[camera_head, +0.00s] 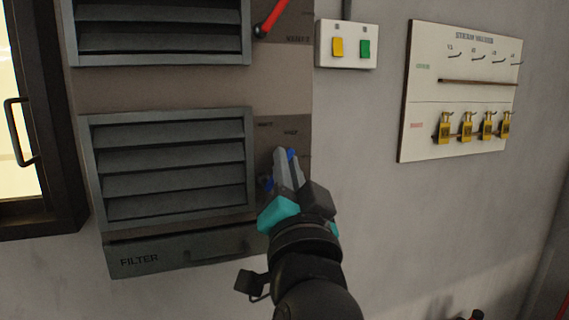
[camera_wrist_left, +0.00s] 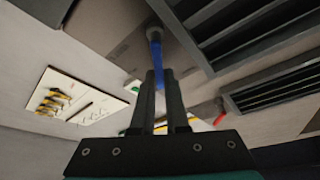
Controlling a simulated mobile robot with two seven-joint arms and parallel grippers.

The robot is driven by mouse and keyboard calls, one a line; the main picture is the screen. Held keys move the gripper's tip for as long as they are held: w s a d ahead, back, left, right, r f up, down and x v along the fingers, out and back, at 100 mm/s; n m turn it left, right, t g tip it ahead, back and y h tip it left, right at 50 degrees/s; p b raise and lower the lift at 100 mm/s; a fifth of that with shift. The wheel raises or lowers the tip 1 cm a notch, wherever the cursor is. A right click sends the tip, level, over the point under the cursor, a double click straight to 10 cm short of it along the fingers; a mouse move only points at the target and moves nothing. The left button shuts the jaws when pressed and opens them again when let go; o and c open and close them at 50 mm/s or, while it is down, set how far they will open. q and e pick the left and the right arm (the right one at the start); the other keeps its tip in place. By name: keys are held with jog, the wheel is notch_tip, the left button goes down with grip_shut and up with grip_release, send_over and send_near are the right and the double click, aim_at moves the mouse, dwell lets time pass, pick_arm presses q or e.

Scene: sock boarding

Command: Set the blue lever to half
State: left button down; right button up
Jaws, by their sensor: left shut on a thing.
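The blue lever (camera_head: 291,154) is on the wall panel right of the lower louvred vent. Its pivot end shows low beside the vent and its other end shows above my fingers, so it slants up and to the right. My left gripper (camera_head: 285,160) is shut on the lever and hides most of its length. In the left wrist view the blue lever (camera_wrist_left: 156,58) runs between the two fingers (camera_wrist_left: 160,82) from its grey pivot. Small dark lettering is printed on the panel just above the lever. My right gripper is in neither view.
A red lever (camera_head: 270,18) is above, beside the upper vent (camera_head: 160,60). A switch box (camera_head: 347,58) with yellow and green buttons is to the right. Farther right is a white board (camera_head: 430,90) with several yellow padlocks. A filter drawer (camera_head: 175,255) is below the lower vent.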

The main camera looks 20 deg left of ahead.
pick_arm(q)
jog(key=shift+r, duration=0.1)
dwell(0.3)
jog(key=c, duration=0.9)
grip_release()
jog(key=shift+f, duration=0.2)
